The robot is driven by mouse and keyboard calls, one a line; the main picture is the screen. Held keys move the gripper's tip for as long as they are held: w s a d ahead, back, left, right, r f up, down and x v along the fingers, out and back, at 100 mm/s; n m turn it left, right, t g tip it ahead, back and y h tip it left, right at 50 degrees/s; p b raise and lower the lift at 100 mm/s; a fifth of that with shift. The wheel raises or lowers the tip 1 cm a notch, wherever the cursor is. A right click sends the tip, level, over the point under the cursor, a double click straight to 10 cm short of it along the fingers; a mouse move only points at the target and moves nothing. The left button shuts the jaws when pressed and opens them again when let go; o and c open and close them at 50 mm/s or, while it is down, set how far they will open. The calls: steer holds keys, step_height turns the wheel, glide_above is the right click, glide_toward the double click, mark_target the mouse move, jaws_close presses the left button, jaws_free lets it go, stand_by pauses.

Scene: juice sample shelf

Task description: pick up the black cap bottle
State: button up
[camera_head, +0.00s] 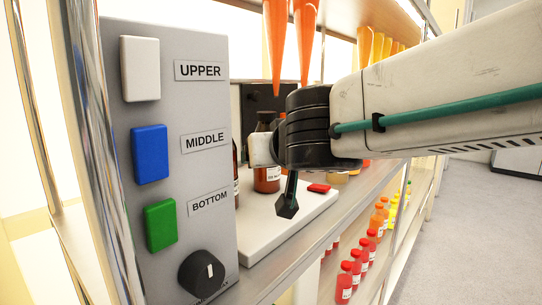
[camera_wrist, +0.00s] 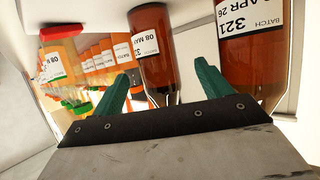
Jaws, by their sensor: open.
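A dark amber bottle with a dark top (camera_head: 266,184) stands on the white board in the head view, partly hidden by my wrist. In the wrist view, which looks upside down, an amber bottle labelled "08 MA" (camera_wrist: 155,45) shows between my gripper's two green fingers (camera_wrist: 162,70). A second, larger-looking amber bottle (camera_wrist: 250,60) is to the right of the right finger. Both bottles' lower picture ends are hidden by the gripper, so their caps are not clear there. My gripper (camera_head: 288,206) is open and holds nothing; I cannot tell whether it touches a bottle.
A grey button panel (camera_head: 205,130) stands left. Orange cones (camera_head: 276,45) hang above. Several red bottles (camera_head: 345,282) stand on the lower shelf. Another bottle is partly behind the panel.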

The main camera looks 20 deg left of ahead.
steer(key=x, duration=0.5)
steer(key=shift+w+a, duration=0.1)
steer(key=shift+w, duration=0.3)
steer(key=c, duration=1.2)
